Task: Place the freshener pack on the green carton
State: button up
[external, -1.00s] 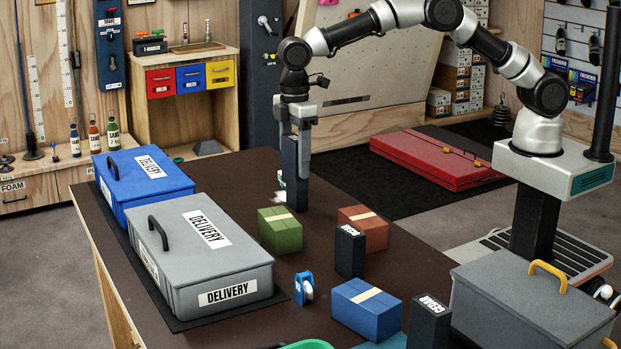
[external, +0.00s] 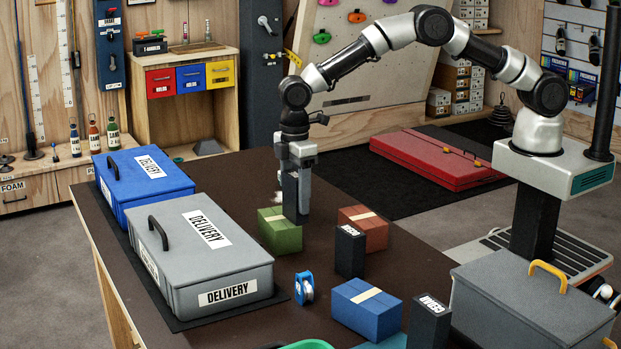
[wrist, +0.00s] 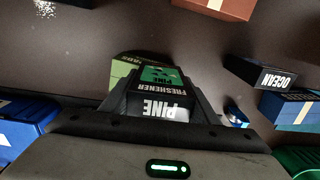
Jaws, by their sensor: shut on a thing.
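The green carton (external: 275,234) with a pale tape strip stands on the dark table in the external view. In the wrist view a corner of it (wrist: 121,69) shows behind the freshener pack. The freshener pack (wrist: 160,103), black and green and marked PINE FRESHENER, is between the fingers of my gripper (external: 296,214). My gripper is shut on it and points down. In the external view the fingers overlap the carton's right part and mostly hide the pack. I cannot tell whether the pack touches the carton.
An orange-brown carton (external: 364,232) and a black OCEAN box (external: 350,252) stand to the right. A grey delivery box (external: 215,265) and a blue one (external: 150,190) stand left. A blue-white roll (external: 304,288) and blue carton (external: 366,312) are in front. The table behind is clear.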

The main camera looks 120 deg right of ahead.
jog(key=o, duration=1.1)
